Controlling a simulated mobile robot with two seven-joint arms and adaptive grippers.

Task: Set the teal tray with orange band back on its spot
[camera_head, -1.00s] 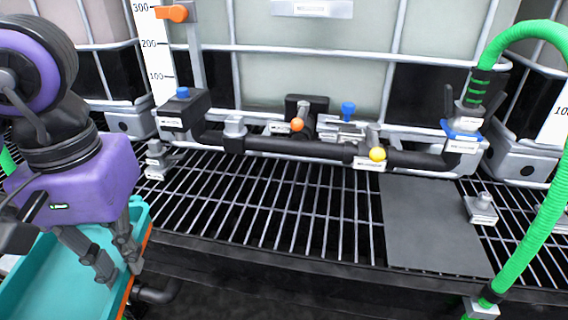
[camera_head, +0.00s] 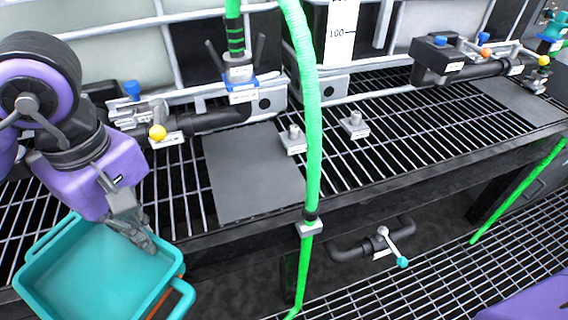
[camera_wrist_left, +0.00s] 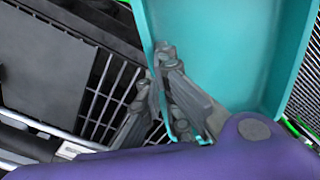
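The teal tray (camera_head: 85,278) is at the lower left of the head view, in front of the grating's front edge, and looks empty. A bit of its orange band (camera_head: 180,296) shows at its right side; its near part is cut off. My left gripper (camera_head: 140,240) is at the tray's far right rim. In the left wrist view the fingers (camera_wrist_left: 165,95) stand on either side of the wall of the tray (camera_wrist_left: 225,50) and are closed on it. A flat dark grey plate (camera_head: 255,175) lies bare on the grating, right of the tray. My right gripper is out of view.
A green hose (camera_head: 310,130) hangs down right of the plate, past the grating's edge. Small grey blocks (camera_head: 292,140) (camera_head: 354,124) stand beside the plate. A yellow-knobbed valve (camera_head: 158,132) and black pipe lie behind. A teal-handled valve (camera_head: 402,261) sits below.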

